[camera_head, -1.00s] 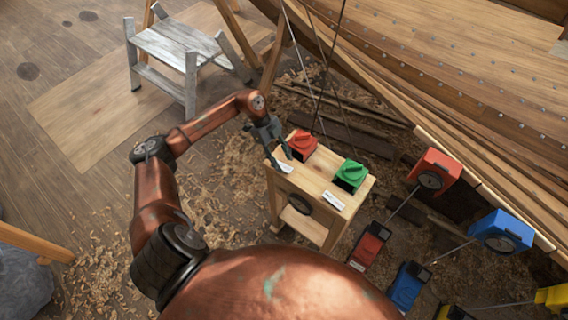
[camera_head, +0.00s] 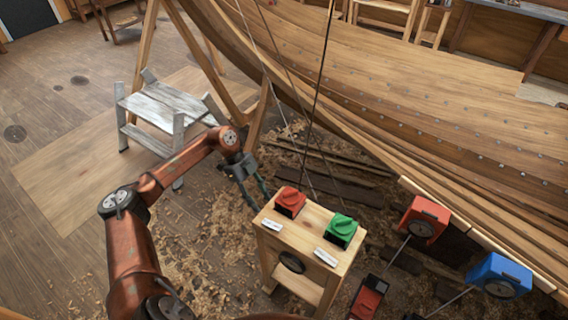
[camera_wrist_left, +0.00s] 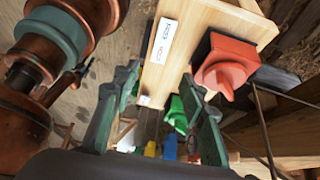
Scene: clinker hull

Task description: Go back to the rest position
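My left gripper (camera_head: 259,196) is in the air just left of a wooden stand, with its fingers apart and nothing between them. In the left wrist view its two fingers (camera_wrist_left: 158,120) are also spread and empty. The stand (camera_head: 290,246) carries a red rotary switch (camera_head: 290,202) and a green rotary switch (camera_head: 341,230), each with a white label in front. The wrist view shows the red switch (camera_wrist_left: 226,66) right of the fingers, apart from them, and the green one (camera_wrist_left: 177,112) farther off between them. My right gripper is not in view.
A grey step stool (camera_head: 160,110) stands at the left beside wooden trestle legs. The planked hull (camera_head: 430,100) fills the upper right. Red (camera_head: 424,220) and blue (camera_head: 498,275) boxes with rods stand at the lower right. Shavings litter the floor; open floor lies at the left.

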